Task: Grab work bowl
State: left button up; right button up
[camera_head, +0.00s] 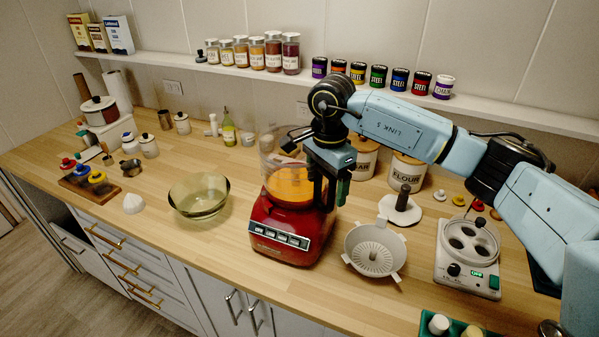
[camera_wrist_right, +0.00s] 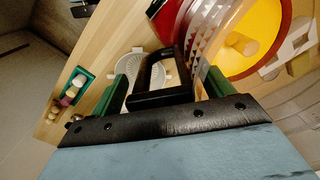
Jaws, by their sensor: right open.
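The work bowl (camera_head: 287,183) is clear with a yellow-orange inside and sits upright on the red food processor base (camera_head: 280,232). In the right wrist view, the bowl's clear wall (camera_wrist_right: 205,38) and its black handle (camera_wrist_right: 157,78) show close up. My right gripper (camera_head: 334,192) hangs from above at the bowl's right side. In the right wrist view, its green fingers (camera_wrist_right: 165,88) are apart, with the black handle between them. I cannot tell whether either finger touches the handle. My left gripper is not in view.
A grey juicer part (camera_head: 373,250) lies just right of the processor. An egg cooker (camera_head: 467,255) stands farther right. A glass bowl (camera_head: 199,195) stands to the left. Canisters (camera_head: 407,172) stand behind, under a wall shelf (camera_head: 220,65) holding jars. The counter's front left is fairly clear.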

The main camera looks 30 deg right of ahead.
jog(key=c, duration=1.6)
jog(key=shift+w, duration=0.1)
jog(key=shift+r, duration=0.15)
